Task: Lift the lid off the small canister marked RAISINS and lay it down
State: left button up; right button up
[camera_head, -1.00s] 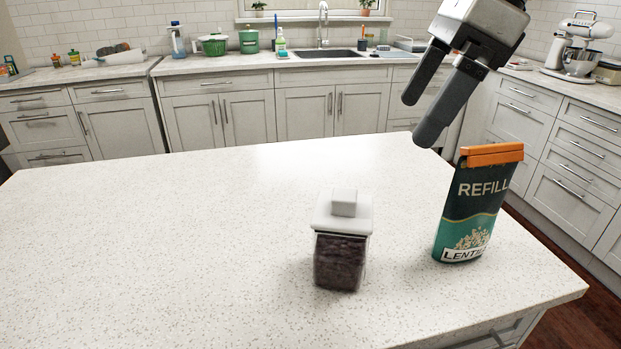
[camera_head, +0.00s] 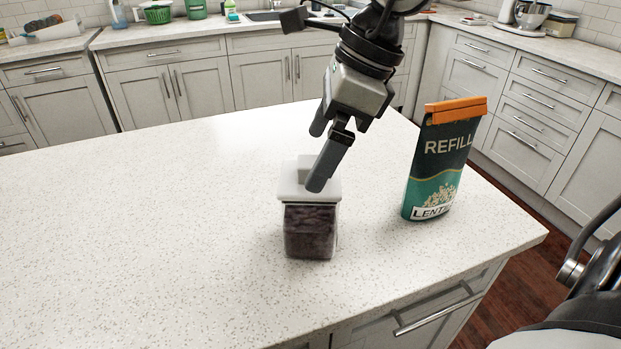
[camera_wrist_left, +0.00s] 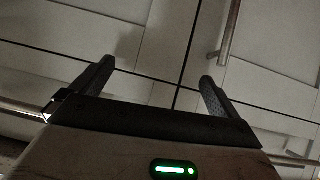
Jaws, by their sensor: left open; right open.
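The small canister (camera_head: 311,232) stands upright on the island counter, clear-walled with dark contents. Its white lid (camera_head: 292,184) with a raised block knob (camera_head: 305,168) sits on top; no RAISINS marking is readable. My right gripper (camera_head: 317,158) is open, pointing down just above and behind the lid, with one finger overlapping the lid's right part in the head view. I cannot tell whether it touches the knob. My left gripper (camera_wrist_left: 155,80) is open and empty in the left wrist view, facing cabinet fronts. It is not in the head view.
A dark green REFILL pouch (camera_head: 437,165) with an orange clip (camera_head: 456,109) and a LENTILS label, partly cut off, stands right of the canister. The white island counter (camera_head: 150,220) is clear to the left. Its front edge lies close to the canister.

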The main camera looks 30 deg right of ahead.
aim_at(311, 161)
jog(key=x, duration=0.2)
jog(key=shift+a+f, duration=0.2)
jog(key=shift+f, duration=0.15)
jog(key=shift+w+a+f, duration=0.1)
jog(key=shift+w+f, duration=0.05)
jog(key=shift+f, duration=0.2)
jog(key=c, duration=1.1)
jog(key=shift+r, duration=0.1)
